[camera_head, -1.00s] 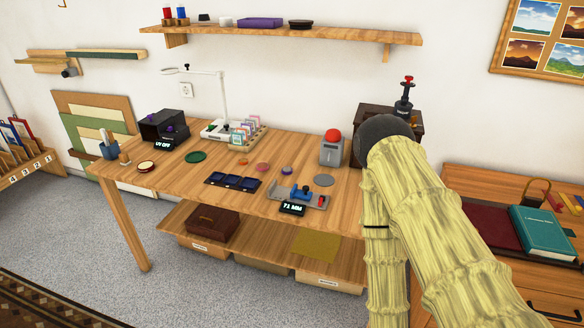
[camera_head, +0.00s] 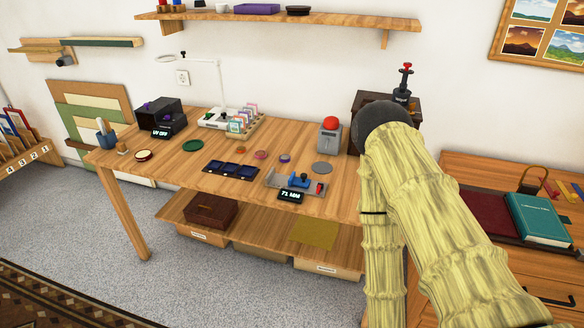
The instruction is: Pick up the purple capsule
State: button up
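A small round purple piece (camera_head: 284,158), which looks like the purple capsule, lies on the wooden table (camera_head: 150,190). It is right of a small orange and pink round piece (camera_head: 260,154) and left of a flat grey disc (camera_head: 321,168). Nothing covers it. My arm, in a pale yellow sleeve, rises at the right of the view. My gripper is out of view, so its state does not show.
A dark blue three-part tray (camera_head: 231,171) and a grey gauge with a "71 MM" display (camera_head: 291,196) lie in front of the capsule. A grey device with a red button (camera_head: 329,137) stands behind right. A black "UV OFF" box (camera_head: 160,117) stands left.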

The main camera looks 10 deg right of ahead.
aim_at(285, 158)
jog(key=z, duration=0.05)
jog(key=k, duration=0.6)
jog(key=z, duration=0.5)
jog(key=i, duration=1)
jog(key=u, duration=0.7)
